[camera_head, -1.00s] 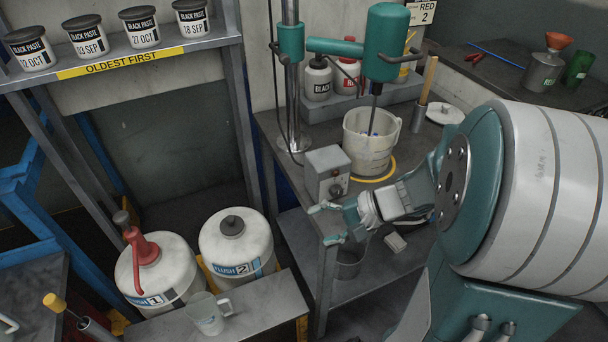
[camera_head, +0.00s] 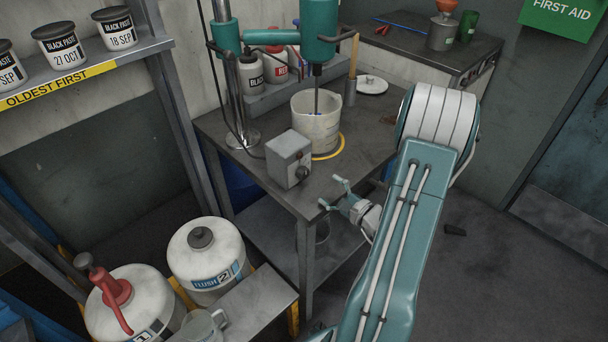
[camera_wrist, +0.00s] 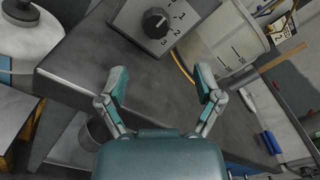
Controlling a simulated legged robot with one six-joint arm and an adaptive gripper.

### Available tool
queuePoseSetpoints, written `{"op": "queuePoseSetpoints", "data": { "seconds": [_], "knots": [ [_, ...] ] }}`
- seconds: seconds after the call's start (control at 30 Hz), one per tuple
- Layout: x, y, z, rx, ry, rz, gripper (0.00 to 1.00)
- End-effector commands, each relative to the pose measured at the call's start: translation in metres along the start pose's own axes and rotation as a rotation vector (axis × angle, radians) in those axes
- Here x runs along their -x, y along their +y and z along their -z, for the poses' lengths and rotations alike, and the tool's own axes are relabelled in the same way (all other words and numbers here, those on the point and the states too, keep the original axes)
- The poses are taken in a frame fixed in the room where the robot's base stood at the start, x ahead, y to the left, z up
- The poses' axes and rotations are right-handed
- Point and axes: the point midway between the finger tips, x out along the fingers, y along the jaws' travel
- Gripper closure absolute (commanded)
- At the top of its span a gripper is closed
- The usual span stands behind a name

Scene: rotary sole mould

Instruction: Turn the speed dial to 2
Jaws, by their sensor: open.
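The speed dial is a round black knob (camera_wrist: 155,23) on the face of a grey control box (camera_head: 289,158), with the numbers 1, 2 and 3 printed around it in the wrist view. A light mark shows on the knob, but I cannot tell for sure which number it points at. In the head view the knob (camera_head: 302,172) is small and dark. My gripper (camera_head: 333,194) is near the table's front edge, in front of and a little below the box, with nothing between its fingers. In the wrist view my gripper (camera_wrist: 162,88) has its fingers spread apart, short of the dial.
The grey table (camera_head: 250,190) has a bare front corner. White drums (camera_head: 207,258) stand at lower left.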

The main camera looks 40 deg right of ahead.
Motion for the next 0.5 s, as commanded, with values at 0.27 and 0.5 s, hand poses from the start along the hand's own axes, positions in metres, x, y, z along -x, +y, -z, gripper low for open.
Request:
{"op": "queuePoseSetpoints", "data": {
  "seconds": [0.27, 0.5],
  "knots": [
    [-0.054, 0.004, -0.006, 0.007, -0.006, -0.006, 0.16],
    [-0.081, 0.002, -0.003, 0.003, -0.003, -0.004, 0.16]
  ]
}}
